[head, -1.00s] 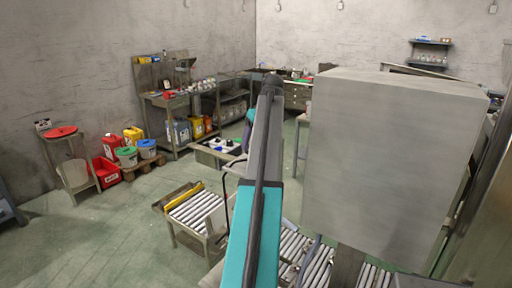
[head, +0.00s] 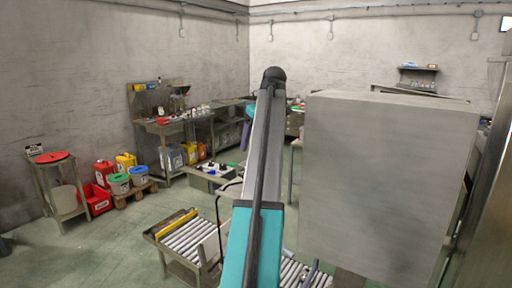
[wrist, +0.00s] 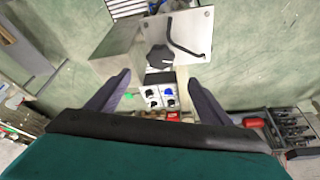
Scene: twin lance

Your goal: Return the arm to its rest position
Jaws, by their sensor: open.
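My arm (head: 256,190), with a teal and grey link, rises up the middle of the head view. Its far end hides most of what lies beyond it, and my gripper's fingers cannot be made out there. In the wrist view my gripper (wrist: 160,76) is open, with its two dark fingers spread and nothing between them. Beyond the fingers, lower down, is a tray with several black, blue and white items (wrist: 160,96). A grey metal plate (wrist: 190,30) lies past the fingertips.
A large grey box (head: 385,185) blocks the right of the head view. A roller conveyor (head: 185,240) stands left of my arm. Green floor at left is open.

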